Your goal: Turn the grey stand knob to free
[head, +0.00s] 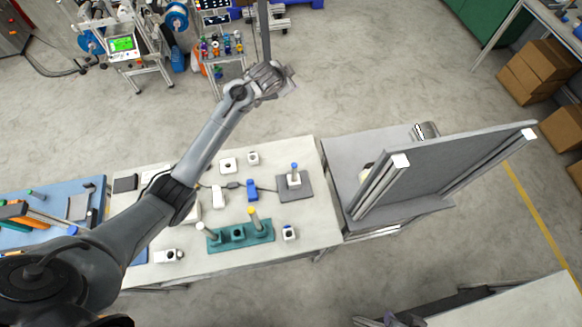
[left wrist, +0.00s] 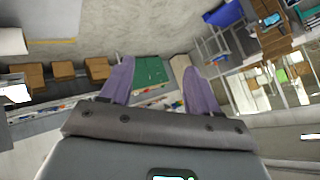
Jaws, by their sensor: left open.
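I cannot clearly make out the stand knob. A large grey panel (head: 450,165) stands tilted on a grey side table (head: 343,150) at the right in the head view. A short metal cylinder (head: 427,130) shows behind its upper edge, and most of what lies behind the panel is hidden. My left gripper (head: 285,82) is raised beyond the white table's far edge, well left of the panel and apart from everything. In the left wrist view its two purple fingers (left wrist: 152,82) are spread wide with nothing between them.
The white table (head: 310,225) holds a teal block with posts (head: 240,236), a blue-topped stick on a dark plate (head: 294,178) and small white boxes. Machines stand at the back left and cardboard boxes (head: 540,72) at the far right. Open floor (head: 380,70) lies beyond the tables.

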